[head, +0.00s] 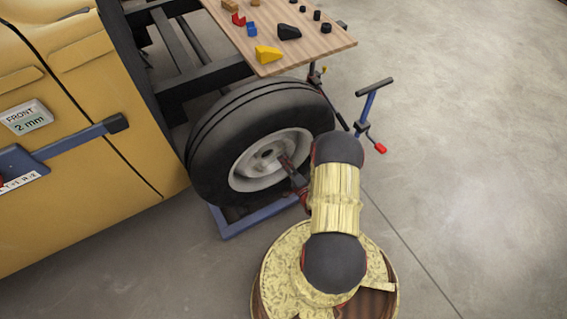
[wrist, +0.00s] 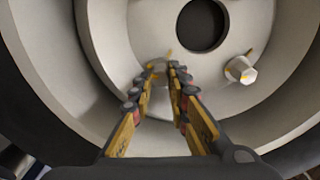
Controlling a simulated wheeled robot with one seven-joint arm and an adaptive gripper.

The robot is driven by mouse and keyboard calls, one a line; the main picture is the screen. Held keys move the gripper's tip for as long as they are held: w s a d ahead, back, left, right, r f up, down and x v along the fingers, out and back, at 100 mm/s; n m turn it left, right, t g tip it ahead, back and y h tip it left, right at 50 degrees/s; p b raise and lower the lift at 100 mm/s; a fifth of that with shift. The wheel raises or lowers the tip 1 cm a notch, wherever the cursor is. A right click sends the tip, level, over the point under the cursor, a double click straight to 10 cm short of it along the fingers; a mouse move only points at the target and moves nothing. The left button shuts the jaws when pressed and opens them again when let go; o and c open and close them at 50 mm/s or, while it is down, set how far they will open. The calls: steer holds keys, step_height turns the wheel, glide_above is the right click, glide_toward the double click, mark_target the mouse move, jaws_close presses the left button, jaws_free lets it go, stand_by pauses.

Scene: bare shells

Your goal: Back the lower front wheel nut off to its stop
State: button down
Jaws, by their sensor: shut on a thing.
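The front wheel (head: 218,145) has a dark tyre and a pale grey rim, and it faces my arm. In the wrist view, the two fingers of my gripper (wrist: 167,68) converge on a wheel nut (wrist: 153,67) below the dark hub hole. My gripper is shut on this nut, and the fingertips hide much of it. Small yellow marks show beside the nut. A second hex nut (wrist: 241,70), with yellow marks too, stands free to the right. In the head view, my gripper (head: 284,160) reaches the wheel's hub; the held nut is hidden there.
A wooden board (head: 320,40) with several small blocks stands above and behind the wheel. A blue T-handled tool stand (head: 367,108) is right of the wheel. The yellow vehicle body (head: 90,150) is at left. A blue frame (head: 250,222) lies under the tyre. Floor at right is clear.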

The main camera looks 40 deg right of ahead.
steer(key=n, duration=0.6)
steer(key=shift+r+b, duration=0.1)
steer(key=shift+b, duration=0.2)
steer(key=shift+n, duration=0.4)
steer(key=c, duration=1.7)
jaws_free()
steer(key=shift+c, duration=0.2)
steer(key=v, duration=1.2)
